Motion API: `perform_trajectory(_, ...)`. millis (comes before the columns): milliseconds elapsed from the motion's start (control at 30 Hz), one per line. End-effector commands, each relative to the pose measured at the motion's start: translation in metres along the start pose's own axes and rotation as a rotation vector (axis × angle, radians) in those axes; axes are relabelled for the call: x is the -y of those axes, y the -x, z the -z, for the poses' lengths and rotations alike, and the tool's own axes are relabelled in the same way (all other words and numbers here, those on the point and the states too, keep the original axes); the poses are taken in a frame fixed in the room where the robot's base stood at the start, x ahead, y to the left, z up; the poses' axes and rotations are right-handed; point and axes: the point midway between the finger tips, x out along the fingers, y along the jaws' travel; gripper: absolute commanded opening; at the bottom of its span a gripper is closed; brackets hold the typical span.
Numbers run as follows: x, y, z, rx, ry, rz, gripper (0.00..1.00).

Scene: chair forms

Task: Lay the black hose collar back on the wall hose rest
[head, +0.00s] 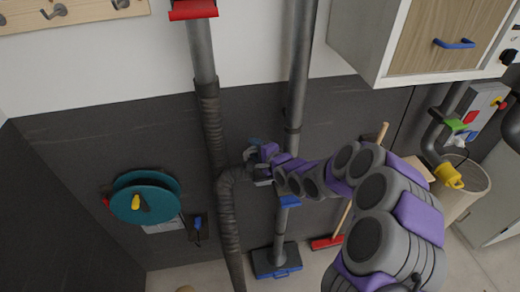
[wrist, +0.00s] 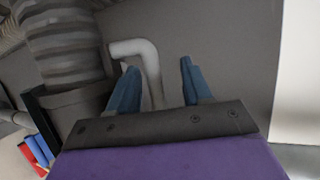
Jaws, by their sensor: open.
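My gripper (head: 262,163) is beside the ribbed grey hose (head: 228,215), in front of the dark wall panel. In the wrist view its two blue fingers (wrist: 155,88) are apart, with nothing clamped between them. A pale bent tube (wrist: 138,50) shows between and beyond the fingers; I cannot tell whether it is the wall hose rest. The ribbed hose (wrist: 75,45) stands left of the fingers in that view and runs into a dark collar (wrist: 68,108), apart from the fingers. Where the collar bears on the wall is not clear.
A vertical pipe (head: 300,80) runs down behind my gripper towards a blue-edged floor head (head: 277,262). A red broom (head: 327,242) leans right of it. A teal reel (head: 146,199) is on the left. A white cabinet (head: 365,40) overhangs upper right, above a bin (head: 472,192).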

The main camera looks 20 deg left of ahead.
Motion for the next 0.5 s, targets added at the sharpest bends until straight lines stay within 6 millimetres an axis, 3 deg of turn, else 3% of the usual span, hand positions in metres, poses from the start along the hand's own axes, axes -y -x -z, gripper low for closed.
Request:
perform_trajectory(167, 0.001, 0.008, 0.005, -0.002, -0.004, 0.004, 0.49)
perform_trajectory(500, 0.000, 0.060, 0.007, -0.001, -0.011, 0.008, 0.49)
